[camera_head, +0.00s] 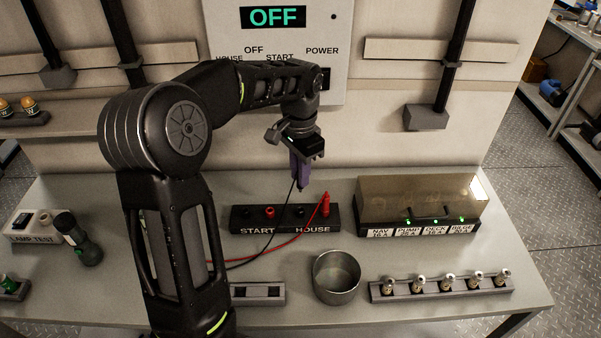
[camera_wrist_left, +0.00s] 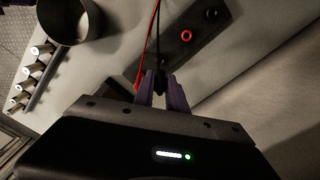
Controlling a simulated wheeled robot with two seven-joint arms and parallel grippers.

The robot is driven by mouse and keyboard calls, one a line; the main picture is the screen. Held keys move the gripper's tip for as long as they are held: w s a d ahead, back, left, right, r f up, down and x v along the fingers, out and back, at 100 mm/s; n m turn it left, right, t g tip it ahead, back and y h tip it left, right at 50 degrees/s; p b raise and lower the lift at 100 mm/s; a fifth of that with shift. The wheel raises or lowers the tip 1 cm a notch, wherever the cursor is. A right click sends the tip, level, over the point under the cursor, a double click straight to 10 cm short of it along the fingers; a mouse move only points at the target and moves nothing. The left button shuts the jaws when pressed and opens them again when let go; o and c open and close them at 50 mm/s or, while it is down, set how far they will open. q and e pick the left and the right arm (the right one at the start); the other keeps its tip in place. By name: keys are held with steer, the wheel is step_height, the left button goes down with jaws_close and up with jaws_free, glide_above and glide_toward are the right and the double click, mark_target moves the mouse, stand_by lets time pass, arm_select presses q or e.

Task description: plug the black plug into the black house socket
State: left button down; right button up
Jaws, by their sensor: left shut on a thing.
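My left gripper (camera_head: 300,178) has purple fingers and points down above the socket strip (camera_head: 234,224). It is shut on the black plug (camera_head: 301,188), whose black lead runs down to the left; the plug also shows between the fingers in the left wrist view (camera_wrist_left: 160,82). The black house socket (camera_head: 300,211) is on the strip below the plug, with a visible gap between them. A red plug (camera_head: 326,202) with a red lead stands upright beside it at the strip's right end. The START pair has an empty red socket (camera_head: 270,212). My right gripper is not in view.
A metal cup (camera_head: 336,278) stands in front of the strip. A smoky covered box (camera_head: 420,203) with green lights is to the right, and a rail of several metal parts (camera_head: 440,287) lies before it. The panel display (camera_head: 273,17) reads OFF.

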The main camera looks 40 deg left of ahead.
mark_target(300, 190)
arm_select(q)
steer(key=shift+f+b, duration=1.95)
steer(key=shift+f, duration=0.95)
steer(key=shift+f+b, duration=0.8)
steer(key=shift+f, duration=0.65)
steer(key=c, duration=1.3)
jaws_free()
steer(key=shift+r+b, duration=0.4)
steer(key=shift+r, duration=3.55)
